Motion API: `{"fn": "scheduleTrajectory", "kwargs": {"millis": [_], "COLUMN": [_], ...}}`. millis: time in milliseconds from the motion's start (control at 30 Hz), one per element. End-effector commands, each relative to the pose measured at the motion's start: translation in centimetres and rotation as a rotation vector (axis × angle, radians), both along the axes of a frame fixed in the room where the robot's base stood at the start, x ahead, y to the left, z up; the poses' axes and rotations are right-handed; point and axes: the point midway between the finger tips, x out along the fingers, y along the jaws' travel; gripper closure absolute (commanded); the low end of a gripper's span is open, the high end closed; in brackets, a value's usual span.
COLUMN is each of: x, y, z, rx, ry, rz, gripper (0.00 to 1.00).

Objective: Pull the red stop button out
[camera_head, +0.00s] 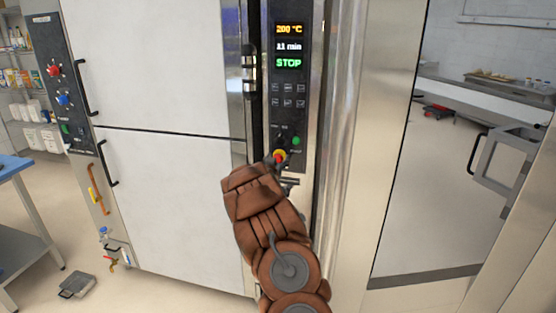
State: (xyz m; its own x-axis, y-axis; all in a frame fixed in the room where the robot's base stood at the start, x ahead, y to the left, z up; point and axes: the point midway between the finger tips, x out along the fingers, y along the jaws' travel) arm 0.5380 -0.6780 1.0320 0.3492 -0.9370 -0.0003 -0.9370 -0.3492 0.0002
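The red stop button (280,155) sits low on the dark control panel (306,95) of the steel oven, with a bit of yellow around it. The panel's display reads 200 °C, 11 min and a green STOP. My gripper (280,164) is at the lower front of the button, with my brown arm coming up from below. The gripper's fingers are small and mostly hidden by the arm, so I cannot tell whether they touch or hold the button.
A green button (296,141) and a dark knob lie close above the red button. A second panel with a red knob (54,70) and a blue knob (63,99) is at the left. A blue-topped table (12,166) stands at the left edge. An open doorway is at the right.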

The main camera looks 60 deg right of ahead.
Motion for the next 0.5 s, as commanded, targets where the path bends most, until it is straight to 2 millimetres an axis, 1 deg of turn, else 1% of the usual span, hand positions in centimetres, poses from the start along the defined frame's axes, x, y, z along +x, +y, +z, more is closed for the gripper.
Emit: {"fn": "scheduleTrajectory", "kwargs": {"millis": [33, 67, 500], "x": [0.02, 0.02, 0.04], "y": [0.02, 0.02, 0.04], "z": [0.01, 0.01, 0.04], "rx": [0.0, 0.0, -0.001], "ry": [0.0, 0.0, 0.0], "rz": [0.0, 0.0, 0.001], "gripper": [0.43, 0.46, 0.92]}}
